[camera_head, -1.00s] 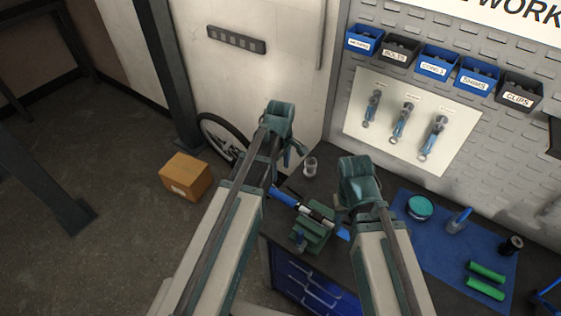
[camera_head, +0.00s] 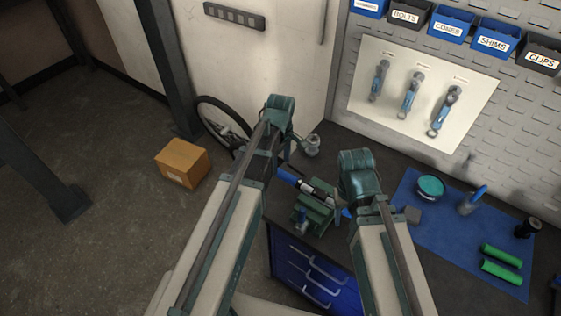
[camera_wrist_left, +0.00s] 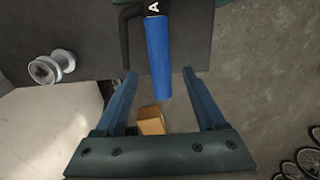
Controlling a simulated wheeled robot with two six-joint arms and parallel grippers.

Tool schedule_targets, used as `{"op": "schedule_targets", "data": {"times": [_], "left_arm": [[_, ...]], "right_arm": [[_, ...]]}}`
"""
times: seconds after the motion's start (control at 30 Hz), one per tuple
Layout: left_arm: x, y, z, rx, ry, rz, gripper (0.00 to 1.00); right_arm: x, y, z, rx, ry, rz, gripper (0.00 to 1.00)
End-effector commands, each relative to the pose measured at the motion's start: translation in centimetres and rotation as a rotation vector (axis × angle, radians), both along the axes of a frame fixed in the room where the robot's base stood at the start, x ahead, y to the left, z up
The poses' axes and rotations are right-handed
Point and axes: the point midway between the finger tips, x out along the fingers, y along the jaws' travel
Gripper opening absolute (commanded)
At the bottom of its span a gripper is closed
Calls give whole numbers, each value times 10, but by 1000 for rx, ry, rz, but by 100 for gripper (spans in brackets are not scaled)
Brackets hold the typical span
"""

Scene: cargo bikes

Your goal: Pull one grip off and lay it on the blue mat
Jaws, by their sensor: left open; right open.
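A blue grip (camera_head: 288,176) sits on the left end of a bar clamped in a green vise (camera_head: 315,212) on the bench. In the left wrist view the same blue grip (camera_wrist_left: 158,60) points down the picture, its free end between the fingertips of my open left gripper (camera_wrist_left: 160,75); I cannot tell whether they touch it. In the head view my left gripper (camera_head: 290,150) is mostly hidden by its arm, just left of the grip. My right gripper (camera_head: 362,205) is open, right of the vise, its fingers mostly hidden. The blue mat (camera_head: 415,240) lies to the right.
On the mat are two green grips (camera_head: 501,256), a teal tin (camera_head: 430,187) and a blue-topped bottle (camera_head: 470,203). A black cylinder (camera_head: 527,228) stands at its edge. A metal spool (camera_head: 312,145) stands behind the vise. A cardboard box (camera_head: 183,163) is on the floor.

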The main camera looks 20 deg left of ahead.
Motion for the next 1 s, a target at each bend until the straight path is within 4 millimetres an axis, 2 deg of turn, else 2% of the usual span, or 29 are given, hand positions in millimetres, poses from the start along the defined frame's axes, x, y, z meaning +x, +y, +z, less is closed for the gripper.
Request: {"op": "schedule_targets", "data": {"times": [0.03,0.23,0.63,0.67,1.0], "left_arm": [[0,0,-15,0,0,0,72],[0,0,-37,0,0,0,72],[0,0,-41,0,0,0,72],[0,0,-41,0,0,0,69],[0,0,-41,0,0,0,7]], "right_arm": [[0,0,-15,0,0,0,50],[0,0,-37,0,0,-2,50],[0,0,-41,0,0,-2,50],[0,0,-41,0,0,-2,50],[0,0,-41,0,0,-2,50]]}}
